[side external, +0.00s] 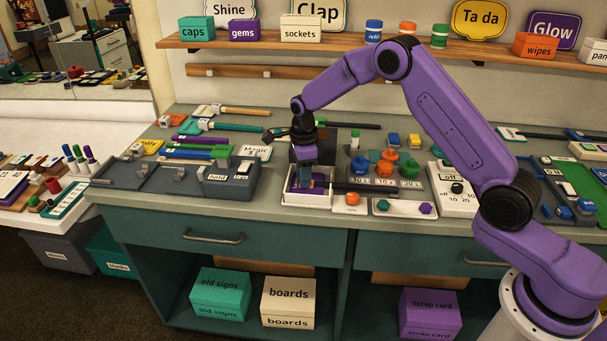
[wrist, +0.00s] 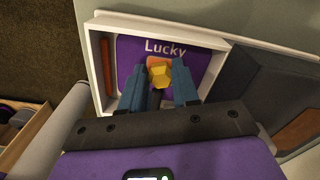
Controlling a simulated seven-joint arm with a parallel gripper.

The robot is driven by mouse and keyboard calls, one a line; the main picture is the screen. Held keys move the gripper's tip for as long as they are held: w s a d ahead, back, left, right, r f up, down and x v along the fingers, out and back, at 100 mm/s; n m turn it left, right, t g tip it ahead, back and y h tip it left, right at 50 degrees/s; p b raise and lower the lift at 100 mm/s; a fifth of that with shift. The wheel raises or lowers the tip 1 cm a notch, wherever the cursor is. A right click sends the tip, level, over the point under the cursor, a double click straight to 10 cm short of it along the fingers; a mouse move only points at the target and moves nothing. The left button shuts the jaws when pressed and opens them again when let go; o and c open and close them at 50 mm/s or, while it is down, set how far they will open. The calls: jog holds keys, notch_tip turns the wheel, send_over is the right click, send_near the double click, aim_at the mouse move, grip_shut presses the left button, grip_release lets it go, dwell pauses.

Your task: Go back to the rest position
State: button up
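In the side external view my gripper (side external: 304,183) points down into a white tray (side external: 293,201) at the bench's front edge. In the wrist view my gripper's two blue fingers (wrist: 157,78) reach into the same white tray (wrist: 97,62). A purple card reading "Lucky" (wrist: 199,58) lies in it. A yellow piece with an orange part (wrist: 160,74) sits between the fingertips, over the card. The fingers are apart, one on either side of this piece. Whether they touch it cannot be told. The fingers hide part of the card.
A grey box (side external: 232,186) stands left of the tray, and a panel with coloured knobs (side external: 389,183) to its right. A small white plate (side external: 403,208) is close by. Signs and labelled boxes fill the shelf (side external: 350,43) behind. There is open air above the bench.

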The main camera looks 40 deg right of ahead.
jog(key=o, duration=0.7)
jog(key=shift+c, duration=0.2)
jog(key=shift+r, duration=4)
jog(key=s+a+r+n, duration=0.3)
jog(key=s+n, duration=0.6)
jog(key=s, duration=0.1)
jog(key=s+a+r+n, duration=0.4)
jog(key=s+n, duration=0.5)
jog(key=s, duration=0.1)
jog(key=s+d+n, duration=0.4)
jog(key=s+n, duration=0.4)
jog(key=s, duration=0.3)
jog(key=s+d+f+n, duration=0.1)
jog(key=s+d+n, duration=0.3)
jog(key=s+n, duration=0.5)
jog(key=s, duration=0.2)
jog(key=shift+s+n, duration=0.3)
